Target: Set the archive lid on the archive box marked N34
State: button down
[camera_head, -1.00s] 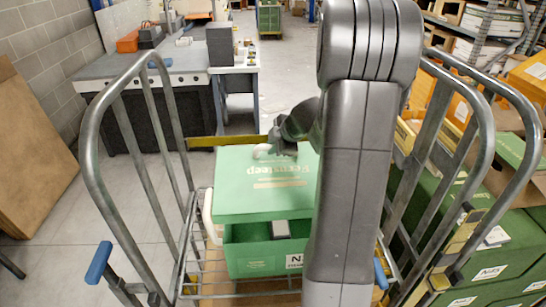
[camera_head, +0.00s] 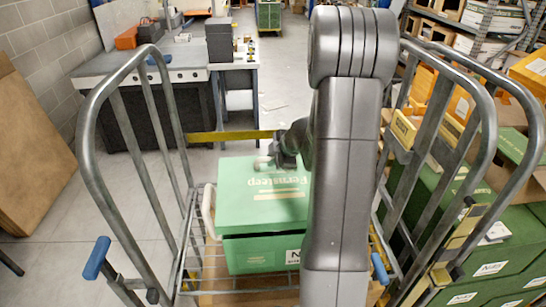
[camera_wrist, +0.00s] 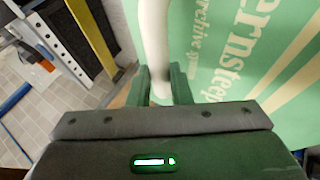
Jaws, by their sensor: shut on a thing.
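The green archive lid (camera_head: 245,205), with pale lettering, lies over the top of the green archive box (camera_head: 255,257) in the cage trolley. My gripper (camera_head: 272,161) is at the lid's far side, partly hidden by my arm. In the wrist view my gripper's fingers (camera_wrist: 160,88) are shut on the lid's white handle (camera_wrist: 153,40), with the green lid face beside it.
The trolley's metal side rails (camera_head: 92,130) rise left and right of the box. A yellow bar (camera_head: 230,135) crosses behind it. More green boxes (camera_head: 490,258) stand at the right. A workbench (camera_head: 180,68) stands behind at the left, and open floor lies beyond.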

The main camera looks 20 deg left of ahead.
aim_at(270, 168)
jog(key=shift+f+b, duration=3.15)
jog(key=shift+f, duration=0.75)
jog(key=c, duration=1.2)
grip_release()
jog(key=shift+c, duration=0.2)
jog(key=shift+d+r, duration=0.1)
jog(key=p+v, duration=0.3)
jog(key=v, duration=1)
jog(key=shift+s+d+r+p, duration=0.1)
jog(key=shift+d+r+p, duration=0.05)
jog(key=shift+r+p, duration=0.2)
jog(key=shift+f, duration=0.1)
